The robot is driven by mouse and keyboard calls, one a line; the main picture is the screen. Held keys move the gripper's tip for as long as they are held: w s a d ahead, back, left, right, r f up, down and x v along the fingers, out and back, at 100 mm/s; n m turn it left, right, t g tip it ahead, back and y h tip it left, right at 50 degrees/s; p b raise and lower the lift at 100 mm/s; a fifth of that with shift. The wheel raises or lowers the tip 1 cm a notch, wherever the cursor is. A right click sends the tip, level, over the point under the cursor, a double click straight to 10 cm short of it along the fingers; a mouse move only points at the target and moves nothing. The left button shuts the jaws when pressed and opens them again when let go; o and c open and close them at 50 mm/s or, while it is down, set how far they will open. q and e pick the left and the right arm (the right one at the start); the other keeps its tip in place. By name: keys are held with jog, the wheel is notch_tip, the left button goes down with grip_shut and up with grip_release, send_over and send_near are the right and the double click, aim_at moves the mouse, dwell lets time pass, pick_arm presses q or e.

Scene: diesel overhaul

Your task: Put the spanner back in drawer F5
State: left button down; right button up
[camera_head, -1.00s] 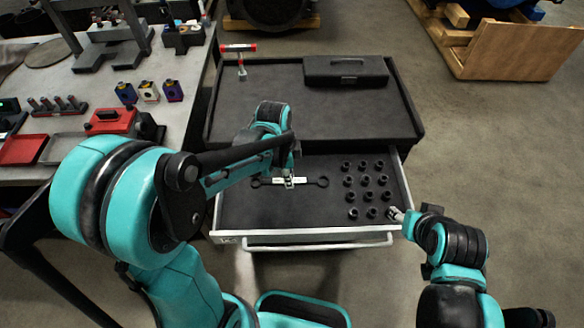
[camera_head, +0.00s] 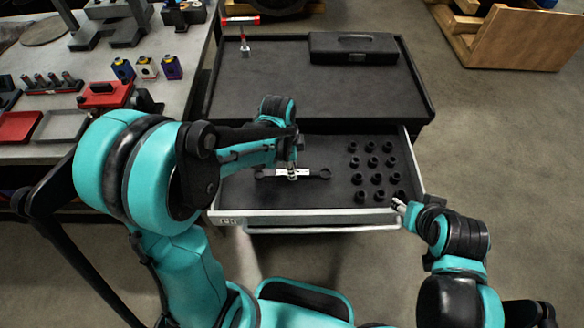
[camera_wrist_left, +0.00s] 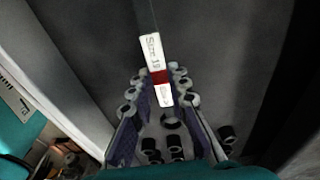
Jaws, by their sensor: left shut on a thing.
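A dark double-ended spanner (camera_head: 318,174) with a white label and red band lies across the view, over the left half of an open drawer (camera_head: 300,217). My left gripper (camera_head: 292,174) is shut on its middle. I cannot tell whether the spanner touches the drawer floor. The drawer front label is too small to read. My right gripper (camera_head: 400,205) is at the drawer's front right corner; its fingers are too small to judge.
Several black sockets (camera_head: 371,177) stand in the drawer's right half. The cabinet top (camera_head: 275,90) behind carries a black case (camera_head: 353,47) and a red-topped tool (camera_head: 244,45).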

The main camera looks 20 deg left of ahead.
pick_arm(q)
jog(key=shift+f, duration=0.1)
dwell(0.6)
jog(key=shift+f+b, duration=1)
jog(key=shift+b, duration=0.05)
jog(key=c, duration=1.4)
grip_release()
jog(key=shift+o, duration=0.2)
notch_tip(320, 180, up, 12)
jog(key=a, duration=0.1)
jog(key=shift+s+a, duration=0.25)
